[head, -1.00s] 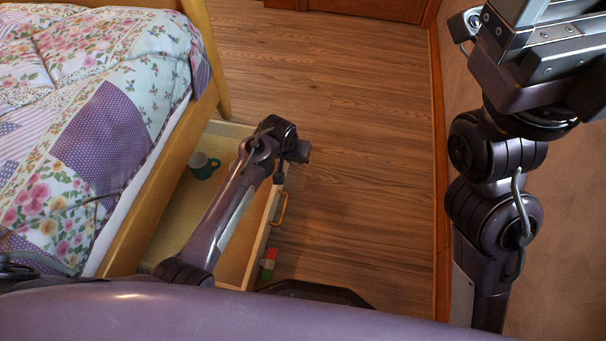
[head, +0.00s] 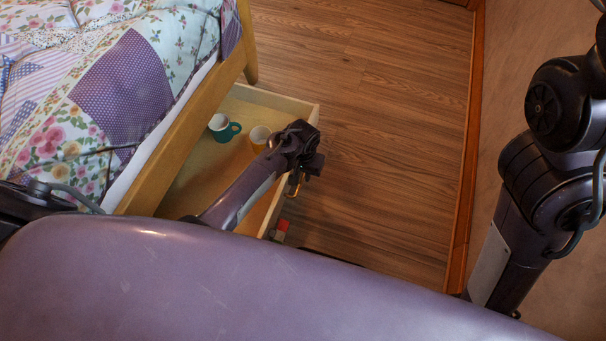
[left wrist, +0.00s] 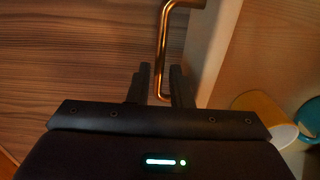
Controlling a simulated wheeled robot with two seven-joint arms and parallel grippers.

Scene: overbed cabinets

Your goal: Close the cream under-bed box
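The cream under-bed box (head: 275,97) stands pulled out from under the bed, its open top showing. Two mugs stand inside, a white and teal mug (head: 222,128) and a yellow mug (head: 260,137). Its brass handle (head: 294,190) is on the outer front panel; the handle also shows in the left wrist view (left wrist: 162,45). My left gripper (head: 312,166) is at the front panel. In the left wrist view its fingers (left wrist: 158,82) are apart, with the lower end of the handle between them and a gap visible. My right gripper is outside both current views.
The bed (head: 120,90) with a floral quilt stands at the left, its wooden rail above the box. A small red and grey object (head: 280,230) is by the box front. Bare wooden floor (head: 390,130) lies right of the box, bounded by a wall.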

